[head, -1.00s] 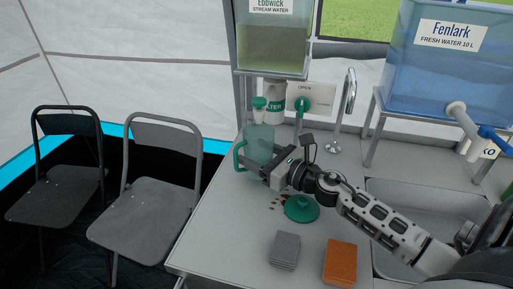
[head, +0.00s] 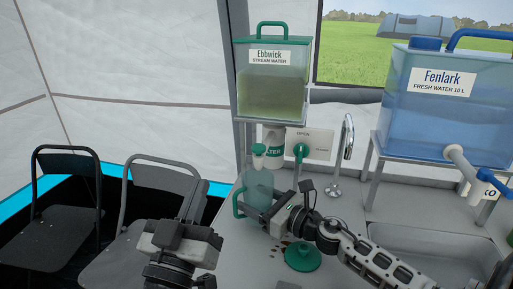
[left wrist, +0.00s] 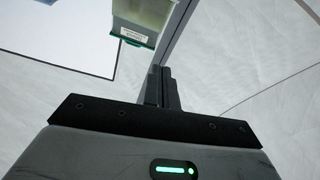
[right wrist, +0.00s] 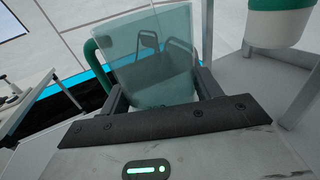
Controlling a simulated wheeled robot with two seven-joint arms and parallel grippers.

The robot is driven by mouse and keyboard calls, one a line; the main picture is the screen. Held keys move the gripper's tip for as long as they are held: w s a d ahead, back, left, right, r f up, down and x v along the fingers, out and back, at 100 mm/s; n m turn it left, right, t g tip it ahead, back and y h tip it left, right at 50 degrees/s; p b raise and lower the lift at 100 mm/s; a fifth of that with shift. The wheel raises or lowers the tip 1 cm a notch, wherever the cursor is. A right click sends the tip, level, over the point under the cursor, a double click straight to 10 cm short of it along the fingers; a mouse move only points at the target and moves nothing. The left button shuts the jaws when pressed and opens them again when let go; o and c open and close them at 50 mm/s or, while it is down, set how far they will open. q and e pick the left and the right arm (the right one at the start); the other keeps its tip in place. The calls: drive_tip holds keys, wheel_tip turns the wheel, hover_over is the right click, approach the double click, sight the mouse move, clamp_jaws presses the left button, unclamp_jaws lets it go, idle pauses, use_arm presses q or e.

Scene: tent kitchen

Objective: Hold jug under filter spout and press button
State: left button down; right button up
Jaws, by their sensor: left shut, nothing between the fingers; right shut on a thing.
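The clear teal jug (head: 258,190) with a green handle stands upright at the back left of the counter. It also shows in the right wrist view (right wrist: 155,65). My right gripper (head: 268,213) is shut on it. I cannot make out a button.
The Ebbwick stream water tank (head: 270,85) stands on a rack above. A metal faucet (head: 346,140), a sink (head: 430,250) and the blue Fenlark tank (head: 440,100) are right. A green lid (head: 303,257) lies on the counter.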

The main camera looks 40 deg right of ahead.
sight(259, 148)
use_arm(q)
drive_tip(key=s+d+r+m+g, duration=0.1)
drive_tip(key=d+r+m+g, duration=0.1)
drive_tip(key=d, duration=0.6)
drive_tip(key=shift+r+m, duration=0.35)
drive_tip(key=shift+m, duration=0.55)
drive_tip(key=w+d, duration=0.6)
drive_tip(key=d, duration=0.1)
drive_tip(key=shift+f, duration=0.4)
drive_tip(key=shift+f, duration=0.15)
